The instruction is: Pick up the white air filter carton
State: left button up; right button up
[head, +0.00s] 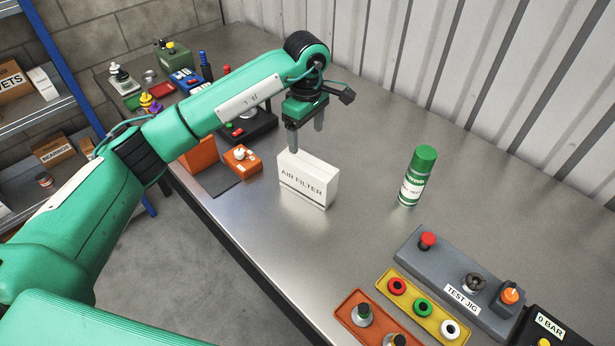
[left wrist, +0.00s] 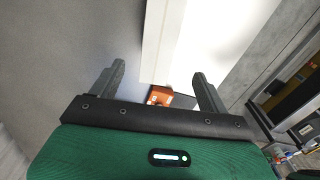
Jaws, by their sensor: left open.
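The white air filter carton (head: 308,182) stands upright on the metal bench, with its "AIR FILTER" print facing me in the head view. My left gripper (head: 306,140) is open and points down just above the carton's top. One finger comes down by the carton's upper left edge; the other is partly behind. In the left wrist view the carton's white surface (left wrist: 195,40) fills the upper middle, beyond and between the open fingers of the left gripper (left wrist: 158,72). Nothing is held. I cannot tell whether a finger touches the carton. My right gripper is not in view.
A green spray can (head: 417,176) stands to the right of the carton. An orange box with a knob (head: 241,161) sits to its left. A grey test jig (head: 455,275) and button boxes lie at the lower right. Bare bench surrounds the carton's front and right.

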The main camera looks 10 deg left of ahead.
aim_at(307, 162)
pick_arm(q)
notch_tip(307, 162, down, 8)
jog(key=p, duration=0.2)
jog(key=shift+r+p, duration=0.15)
jog(key=shift+p, duration=0.15)
jog(key=shift+d+f+p, duration=0.1)
jog(key=shift+f+p, duration=0.3)
jog(key=shift+p, duration=0.05)
notch_tip(307, 162, down, 4)
jog(key=p, duration=0.2)
jog(key=shift+p, duration=0.3)
jog(key=shift+w+f, duration=0.1)
jog(key=shift+f, duration=0.2)
jog(key=c, duration=1.2)
